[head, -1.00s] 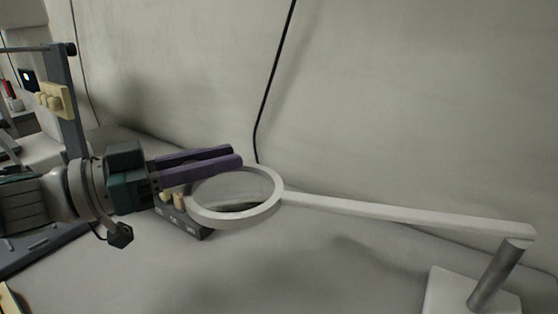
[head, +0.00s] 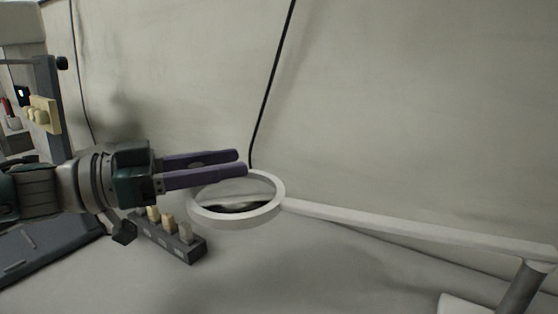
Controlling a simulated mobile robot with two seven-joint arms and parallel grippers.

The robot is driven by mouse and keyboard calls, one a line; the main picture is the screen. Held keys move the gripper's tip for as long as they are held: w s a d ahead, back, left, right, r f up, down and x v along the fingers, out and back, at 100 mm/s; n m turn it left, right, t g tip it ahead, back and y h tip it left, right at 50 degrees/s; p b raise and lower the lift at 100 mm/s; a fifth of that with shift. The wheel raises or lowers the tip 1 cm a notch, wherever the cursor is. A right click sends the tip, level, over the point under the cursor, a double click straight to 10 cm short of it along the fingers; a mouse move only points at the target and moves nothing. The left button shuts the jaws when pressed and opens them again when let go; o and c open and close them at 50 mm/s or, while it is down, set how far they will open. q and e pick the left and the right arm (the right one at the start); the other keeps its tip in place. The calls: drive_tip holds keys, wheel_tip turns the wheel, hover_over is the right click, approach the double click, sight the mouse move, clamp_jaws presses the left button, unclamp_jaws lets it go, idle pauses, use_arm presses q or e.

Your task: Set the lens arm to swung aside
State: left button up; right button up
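The white lens ring (head: 235,217) sits at the middle of the head view, at the left end of the white lens arm (head: 420,232). The arm runs right to a grey post (head: 522,290) on a white base (head: 462,304), partly cut off by the frame edge. My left gripper (head: 242,162) comes in from the left with its two purple fingers parallel and a gap between them. The fingertips overlap the far left part of the ring in the picture; I cannot tell whether they touch it. Nothing shows between the fingers. My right gripper is not in view.
A dark block with several small pale blocks (head: 172,237) stands on the grey table below my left gripper. A grey rack with a cream part (head: 42,115) stands at the far left. A black cable (head: 270,90) hangs on the wall. The table front is clear.

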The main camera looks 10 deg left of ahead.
use_arm(q)
drive_tip(key=shift+o, duration=0.5)
drive_tip(key=v, duration=1)
